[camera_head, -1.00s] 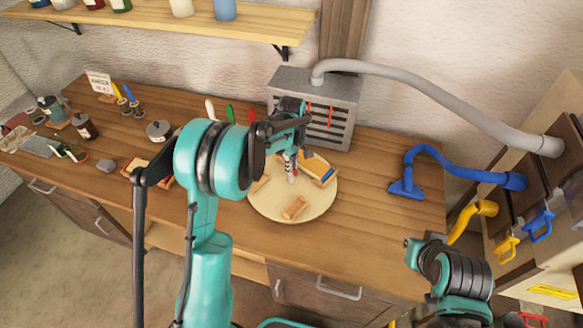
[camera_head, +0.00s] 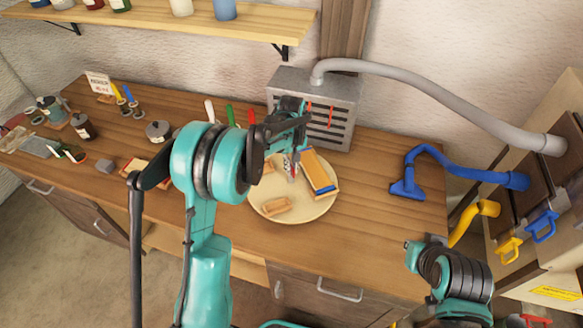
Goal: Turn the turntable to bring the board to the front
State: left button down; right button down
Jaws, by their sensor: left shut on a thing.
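The turntable (camera_head: 262,207) is a round pale wooden disc on the workbench, in the middle of the view. The board (camera_head: 322,170) is a flat orange-brown piece with a blue end, lying on the disc's right side and slanting toward the front. A small wooden block (camera_head: 277,206) lies at the disc's front left. My left gripper (camera_head: 290,168) reaches over the disc and is shut on a small, partly hidden thing near its middle, perhaps a post. My left arm covers part of the disc's back left. My right arm shows at the lower right, but its fingertips do not show.
A grey slatted extractor box (camera_head: 340,95) stands behind the turntable. A blue nozzle (camera_head: 407,185) lies to the right. Jars and tools (camera_head: 84,127) fill the left side of the bench.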

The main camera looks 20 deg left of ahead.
pick_arm(q)
jog(key=shift+w+m+b, duration=0.1)
jog(key=shift+m+b, duration=0.3)
jog(key=shift+m, duration=6.1)
jog(key=shift+m+b, duration=0.45)
jog(key=shift+m, duration=6.05)
jog(key=c, duration=1.6)
grip_release()
jog(key=shift+c, duration=0.2)
notch_tip(320, 180, up, 12)
